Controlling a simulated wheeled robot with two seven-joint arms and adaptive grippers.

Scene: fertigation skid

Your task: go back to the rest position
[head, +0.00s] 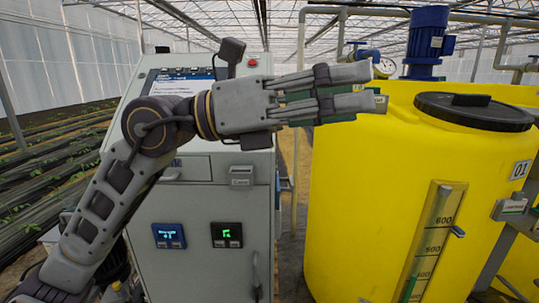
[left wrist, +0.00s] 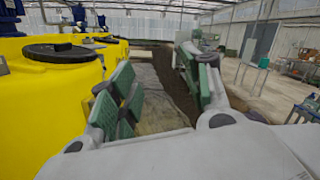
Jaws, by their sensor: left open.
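My left gripper (head: 372,88) is raised in front of the grey control cabinet (head: 200,270), pointing right toward the yellow tank (head: 370,190). In the left wrist view its two green-padded fingers (left wrist: 160,90) stand wide apart with nothing between them. No contact with the tank can be made out; the fingertips overlap the tank's upper left edge in the head view. My left arm comes up from the lower left, bent at a dark joint. My right gripper is in neither view.
The tank has a black lid (head: 475,111), a blue motor (head: 427,40) and a level gauge (head: 432,240). The cabinet carries a screen (head: 182,84), a red button (head: 252,62) and two small displays. Plant rows lie at left. The left wrist view shows a workbench (left wrist: 298,68) at right.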

